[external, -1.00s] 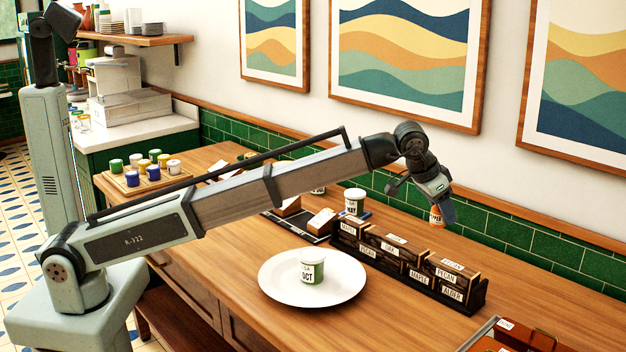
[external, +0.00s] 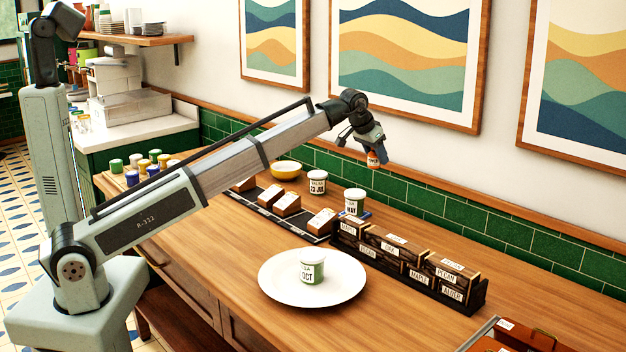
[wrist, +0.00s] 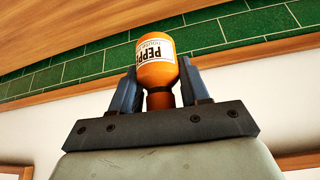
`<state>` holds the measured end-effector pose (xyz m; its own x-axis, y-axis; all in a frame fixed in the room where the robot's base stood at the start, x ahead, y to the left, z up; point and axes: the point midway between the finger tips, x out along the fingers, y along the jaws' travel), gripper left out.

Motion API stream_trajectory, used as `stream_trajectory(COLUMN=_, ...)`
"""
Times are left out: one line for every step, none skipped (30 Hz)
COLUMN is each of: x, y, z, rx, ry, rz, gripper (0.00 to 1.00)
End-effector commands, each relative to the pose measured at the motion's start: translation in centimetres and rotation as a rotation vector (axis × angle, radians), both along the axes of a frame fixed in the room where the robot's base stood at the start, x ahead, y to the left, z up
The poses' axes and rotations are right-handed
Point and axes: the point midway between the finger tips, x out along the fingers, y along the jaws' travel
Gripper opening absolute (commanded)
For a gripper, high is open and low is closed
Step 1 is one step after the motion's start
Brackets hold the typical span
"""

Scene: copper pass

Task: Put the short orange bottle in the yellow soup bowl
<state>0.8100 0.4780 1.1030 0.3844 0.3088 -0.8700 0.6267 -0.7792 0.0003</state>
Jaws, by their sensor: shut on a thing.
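The short orange bottle (external: 373,159) is held in my gripper (external: 372,152), up in the air in front of the wall. In the wrist view the orange bottle (wrist: 157,68) has a white label with the letters "PEPP" upside down, and both blue fingers of my gripper (wrist: 160,92) press on its sides. The yellow soup bowl (external: 286,170) stands at the back of the wooden counter, to the left of and below my gripper. The bowl looks empty from here, though its inside is only partly visible.
A white jar (external: 317,182) stands right of the bowl, and another jar (external: 354,201) further right. A black tray with wooden blocks (external: 287,203) lies in front. Dark label boxes (external: 408,257) and a white plate (external: 275,291) bearing a jar (external: 313,268) are nearer.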

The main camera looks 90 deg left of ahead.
Motion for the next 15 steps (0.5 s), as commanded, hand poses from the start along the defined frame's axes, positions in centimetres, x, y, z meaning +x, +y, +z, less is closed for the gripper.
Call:
stream_trajectory(x=-1.3, y=2.0, z=0.0, rx=0.001, ry=0.000, rz=0.021, gripper=0.13)
stream_trajectory(x=-2.0, y=3.1, z=0.0, rx=0.000, ry=0.000, rz=0.032, gripper=0.13)
stream_trajectory(x=-2.9, y=4.4, z=0.0, rx=0.001, ry=-0.001, rz=0.046, gripper=0.13)
stream_trajectory(x=-3.6, y=5.4, z=0.0, rx=0.000, ry=-0.001, rz=0.057, gripper=0.13)
stream_trajectory(x=-4.3, y=6.3, z=0.0, rx=0.000, ry=-0.001, rz=0.068, gripper=0.13)
stream_trajectory(x=-5.3, y=7.7, z=0.0, rx=0.001, ry=0.000, rz=0.082, gripper=0.13)
stream_trajectory(x=-6.0, y=8.6, z=0.0, rx=0.001, ry=0.000, rz=0.092, gripper=0.13)
stream_trajectory(x=-6.8, y=9.6, z=0.0, rx=0.001, ry=0.000, rz=0.103, gripper=0.13)
stream_trajectory(x=-7.8, y=10.8, z=0.0, rx=0.001, ry=0.000, rz=0.116, gripper=0.13)
stream_trajectory(x=-8.7, y=11.8, z=0.0, rx=0.001, ry=0.000, rz=0.127, gripper=0.13)
stream_trajectory(x=-9.4, y=12.6, z=0.0, rx=0.001, ry=0.000, rz=0.137, gripper=0.13)
stream_trajectory(x=-10.6, y=13.9, z=0.0, rx=0.001, ry=-0.001, rz=0.152, gripper=0.13)
stream_trajectory(x=-11.4, y=14.7, z=0.0, rx=0.001, ry=-0.001, rz=0.162, gripper=0.13)
stream_trajectory(x=-12.2, y=15.6, z=0.0, rx=0.001, ry=-0.002, rz=0.172, gripper=0.13)
stream_trajectory(x=-13.3, y=16.7, z=0.0, rx=0.001, ry=-0.001, rz=0.186, gripper=0.13)
